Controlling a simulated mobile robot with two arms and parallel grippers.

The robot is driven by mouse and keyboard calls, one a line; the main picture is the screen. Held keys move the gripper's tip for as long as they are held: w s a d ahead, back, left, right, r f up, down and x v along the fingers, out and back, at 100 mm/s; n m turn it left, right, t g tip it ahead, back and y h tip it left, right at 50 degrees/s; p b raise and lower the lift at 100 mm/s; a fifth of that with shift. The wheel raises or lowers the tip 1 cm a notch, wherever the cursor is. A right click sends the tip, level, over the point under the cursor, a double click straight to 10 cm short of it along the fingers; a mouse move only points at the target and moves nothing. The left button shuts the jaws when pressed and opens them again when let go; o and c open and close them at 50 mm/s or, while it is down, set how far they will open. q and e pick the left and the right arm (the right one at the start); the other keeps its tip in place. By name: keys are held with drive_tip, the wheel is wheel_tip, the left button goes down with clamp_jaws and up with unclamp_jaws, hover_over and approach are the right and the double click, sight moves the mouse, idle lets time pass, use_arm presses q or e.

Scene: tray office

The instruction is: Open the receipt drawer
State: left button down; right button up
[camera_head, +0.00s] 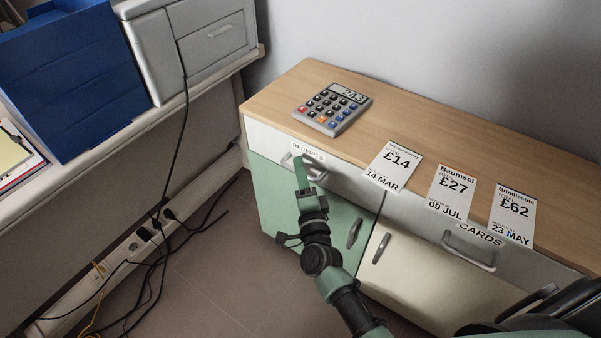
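The receipt drawer (265,136), a pale grey front labelled RECEIPTS, is at the upper left of the wooden-topped cabinet and looks shut. Its handle (318,174) sits just below the label and is partly hidden by my gripper. My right gripper (299,163) is at the left part of this handle, its green fingers pointing up at the drawer front. Whether the fingers are closed around the handle or only touch it, I cannot tell. My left gripper is not in view.
A calculator (333,108) and slips marked £14 (393,166), £27 (451,192) and £62 (512,214) lie on the cabinet top. A CARDS drawer (420,226) is to the right. Cupboard doors are below. Cables (150,270) run over the floor at left.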

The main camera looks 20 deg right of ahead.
clamp_jaws()
idle(1.4)
